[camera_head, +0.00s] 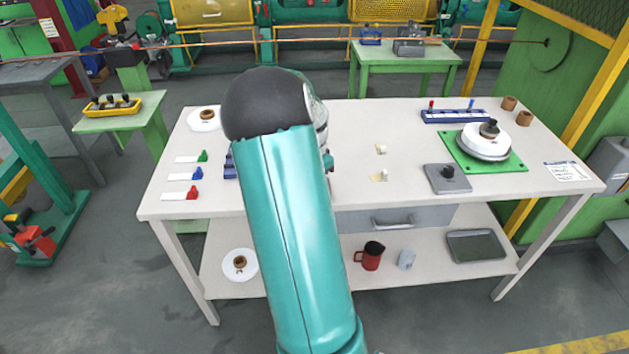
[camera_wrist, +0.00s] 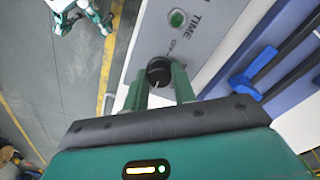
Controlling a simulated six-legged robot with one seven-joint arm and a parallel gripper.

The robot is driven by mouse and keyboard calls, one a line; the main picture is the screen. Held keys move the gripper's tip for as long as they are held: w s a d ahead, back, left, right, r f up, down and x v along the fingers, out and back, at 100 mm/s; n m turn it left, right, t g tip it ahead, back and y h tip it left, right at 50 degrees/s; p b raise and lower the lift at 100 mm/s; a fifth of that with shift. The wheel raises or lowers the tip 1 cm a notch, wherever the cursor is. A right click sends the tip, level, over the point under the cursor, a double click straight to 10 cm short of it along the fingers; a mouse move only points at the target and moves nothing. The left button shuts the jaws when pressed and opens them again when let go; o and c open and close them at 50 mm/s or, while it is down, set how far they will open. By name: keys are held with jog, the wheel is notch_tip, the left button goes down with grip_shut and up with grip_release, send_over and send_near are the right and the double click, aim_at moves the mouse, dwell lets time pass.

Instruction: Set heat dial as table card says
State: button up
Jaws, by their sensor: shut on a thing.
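In the wrist view, my gripper (camera_wrist: 160,80) has its two green fingers on either side of a round black dial (camera_wrist: 158,69), shut on it. The dial has a pale pointer line and sits on a light grey panel (camera_wrist: 209,22). The word TIME and a smaller, partly hidden label are printed by it, and a green round button (camera_wrist: 177,18) lies beyond. I cannot read the dial's exact setting. In the head view, my arm hides the gripper and most of the panel. A printed white card (camera_head: 567,171) lies at the table's right end; its text is too small to read.

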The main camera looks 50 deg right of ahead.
jog(key=shift+m, duration=0.4)
jog(key=o, duration=1)
jog(key=r, duration=1.4)
jog(key=shift+w, duration=0.25)
jog(key=shift+f, duration=0.1)
